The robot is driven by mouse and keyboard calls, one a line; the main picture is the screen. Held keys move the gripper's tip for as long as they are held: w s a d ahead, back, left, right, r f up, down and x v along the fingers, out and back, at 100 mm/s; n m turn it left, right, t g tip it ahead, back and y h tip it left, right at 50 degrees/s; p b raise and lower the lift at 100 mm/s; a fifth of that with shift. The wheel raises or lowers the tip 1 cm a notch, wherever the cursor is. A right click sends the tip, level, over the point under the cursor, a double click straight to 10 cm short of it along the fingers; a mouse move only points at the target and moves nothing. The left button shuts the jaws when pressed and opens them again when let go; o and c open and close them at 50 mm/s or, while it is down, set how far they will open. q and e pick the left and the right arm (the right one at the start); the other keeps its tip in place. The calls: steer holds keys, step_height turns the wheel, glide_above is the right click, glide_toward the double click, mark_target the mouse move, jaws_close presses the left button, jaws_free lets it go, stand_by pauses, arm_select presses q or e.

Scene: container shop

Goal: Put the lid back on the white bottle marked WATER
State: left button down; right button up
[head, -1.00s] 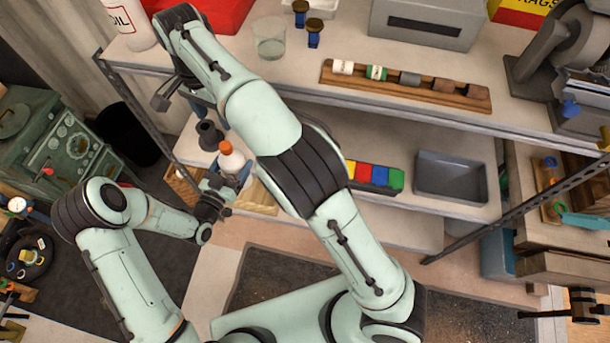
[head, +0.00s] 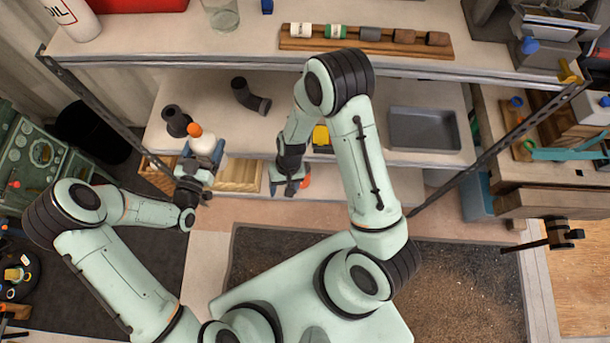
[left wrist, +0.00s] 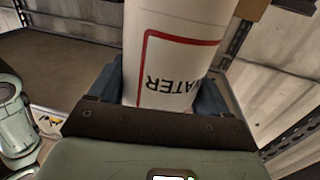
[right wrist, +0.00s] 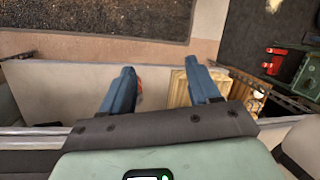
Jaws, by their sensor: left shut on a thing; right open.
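The white bottle (head: 203,146) has an orange top and is near the left front of the lower shelf. In the left wrist view the bottle (left wrist: 172,60) shows its WATER label, upside down there, inside a red frame. My left gripper (head: 197,165) is shut on the bottle, one finger each side. My right gripper (head: 288,188) is open near the shelf's front edge, right of the bottle. A small orange-red thing (head: 306,182) is beside it. In the right wrist view the orange thing (right wrist: 139,85) is partly hidden by the left finger; I cannot tell whether it is the lid.
The upper shelf (head: 190,45) overhangs the back. A metal post (head: 95,92) stands at left.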

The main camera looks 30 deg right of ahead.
steer(key=s+d+f+m+t+y, duration=0.1)
steer(key=s+f, duration=0.6)
steer(key=s, duration=0.4)
steer(key=shift+d+f+t, duration=0.15)
steer(key=shift+f+t, duration=0.15)
steer(key=shift+f, duration=0.05)
steer(key=shift+s, duration=0.1)
